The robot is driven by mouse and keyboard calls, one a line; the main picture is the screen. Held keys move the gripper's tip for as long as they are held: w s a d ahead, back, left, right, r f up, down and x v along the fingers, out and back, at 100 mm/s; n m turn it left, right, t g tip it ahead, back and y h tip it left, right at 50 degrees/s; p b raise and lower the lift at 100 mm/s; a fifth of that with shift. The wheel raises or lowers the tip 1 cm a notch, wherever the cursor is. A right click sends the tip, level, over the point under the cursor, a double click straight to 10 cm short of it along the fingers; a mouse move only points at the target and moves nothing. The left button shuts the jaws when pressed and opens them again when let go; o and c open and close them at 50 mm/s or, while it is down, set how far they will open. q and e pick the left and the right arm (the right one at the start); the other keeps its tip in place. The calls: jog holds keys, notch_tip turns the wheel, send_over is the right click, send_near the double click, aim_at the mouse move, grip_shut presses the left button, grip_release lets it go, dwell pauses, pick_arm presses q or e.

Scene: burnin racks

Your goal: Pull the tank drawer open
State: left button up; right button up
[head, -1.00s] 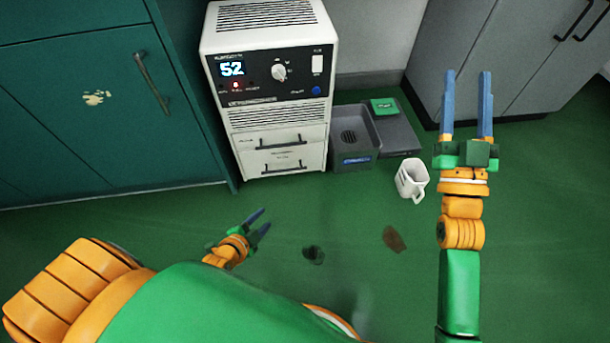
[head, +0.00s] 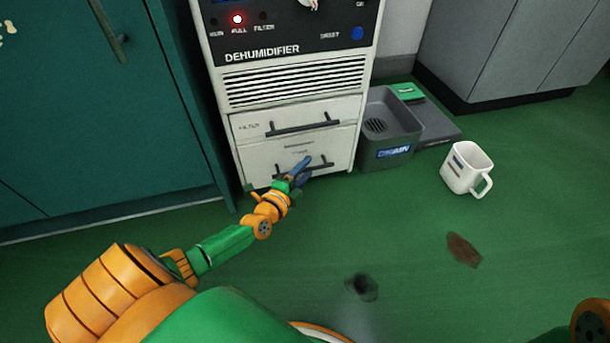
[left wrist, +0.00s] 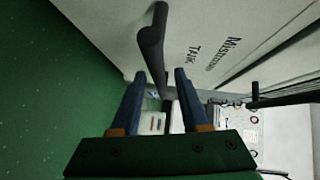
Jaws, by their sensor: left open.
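The dehumidifier (head: 293,85) is a white cabinet with a red light lit on its black panel. Its lower drawer (head: 262,160), lettered TANK in the left wrist view, looks shut and has a dark bar handle (head: 328,165). That handle (left wrist: 150,45) also shows in the left wrist view, just beyond my fingertips. My left gripper (head: 301,172) is open at the handle's middle in the head view; its blue fingers (left wrist: 160,82) point along the drawer front. I cannot tell whether they touch the handle. My right gripper is out of view.
The filter drawer (head: 245,128) with its own handle is just above. A grey drain basin (head: 388,153) stands right of the dehumidifier, and a white mug (head: 462,165) sits on the floor. A teal cabinet (head: 90,120) is on the left. Dark floor patches (head: 463,250) lie in front.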

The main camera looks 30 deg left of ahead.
pick_arm(q)
grip_shut()
dwell(1.4)
